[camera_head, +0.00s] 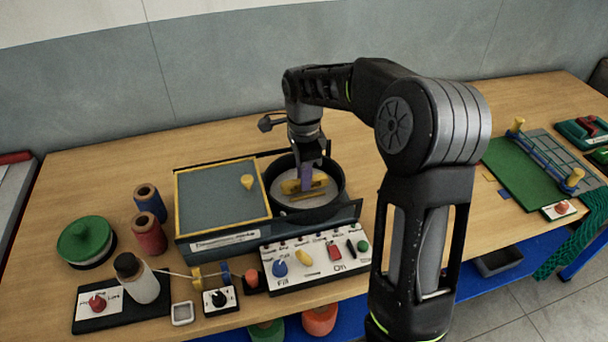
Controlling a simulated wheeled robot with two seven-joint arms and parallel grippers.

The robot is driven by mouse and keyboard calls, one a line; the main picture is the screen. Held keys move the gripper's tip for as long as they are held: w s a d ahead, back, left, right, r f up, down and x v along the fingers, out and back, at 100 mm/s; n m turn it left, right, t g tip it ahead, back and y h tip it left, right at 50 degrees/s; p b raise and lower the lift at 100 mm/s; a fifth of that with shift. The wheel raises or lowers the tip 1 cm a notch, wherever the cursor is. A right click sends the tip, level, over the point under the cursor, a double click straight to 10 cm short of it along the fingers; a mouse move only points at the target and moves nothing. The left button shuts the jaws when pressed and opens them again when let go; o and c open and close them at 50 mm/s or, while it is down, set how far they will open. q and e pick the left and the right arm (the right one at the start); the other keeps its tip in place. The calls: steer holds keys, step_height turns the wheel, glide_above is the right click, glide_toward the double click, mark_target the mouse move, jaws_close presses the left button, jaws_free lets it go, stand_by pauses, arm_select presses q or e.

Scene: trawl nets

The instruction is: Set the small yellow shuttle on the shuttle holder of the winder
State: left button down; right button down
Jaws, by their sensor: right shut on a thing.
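My right gripper (307,178) points down into a round black pan (338,187) and is shut on a yellow piece (291,186), which looks like the small yellow shuttle. Another long, thin yellow piece (312,196) shows just below it in the pan. Whether the held piece touches the pan's floor is hard to tell. A small device with yellow and blue round parts (196,279) at the front of the table may be the winder. I cannot make out its shuttle holder. My left gripper is not in view.
A control panel (314,262) stands in front. A white bottle (136,277), two spools (149,202) and a green-lidded round tin (86,241) stand at left. The table's back left is clear.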

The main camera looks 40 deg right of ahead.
steer(key=shift+f, duration=0.3)
stand_by(0.4)
steer(key=c, duration=1.3)
jaws_free()
steer(key=shift+o, duration=0.2)
steer(key=shift+r, duration=0.1)
step_height(320, 180, up, 8)
steer(key=shift+f+b, duration=0.2)
steer(key=shift+b, duration=0.3)
